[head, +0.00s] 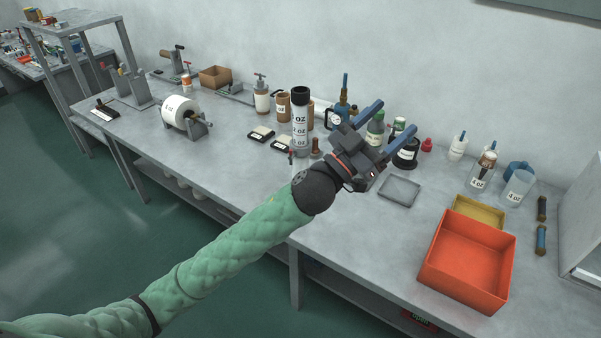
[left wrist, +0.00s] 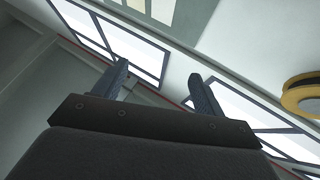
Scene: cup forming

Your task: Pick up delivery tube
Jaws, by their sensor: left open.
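A tall clear tube with a black cap and "oz" markings (head: 300,125) stands upright on the grey workbench (head: 235,150). I cannot tell for sure that this is the delivery tube. My left gripper (head: 393,118) is open and empty above the bench, to the right of that tube and apart from it. Its blue fingers point up and away. In the left wrist view the two fingers (left wrist: 159,72) are spread, with only windows and wall beyond them. The gripper hides part of the bench and bottles behind it. My right gripper is not in view.
A green bottle (head: 375,129) and black jar (head: 405,153) stand beside the gripper. A grey tray (head: 399,190), a red-orange bin (head: 467,258) and a yellow tray (head: 480,212) lie to the right. A white roll (head: 181,111) sits at left. The bench's front middle is clear.

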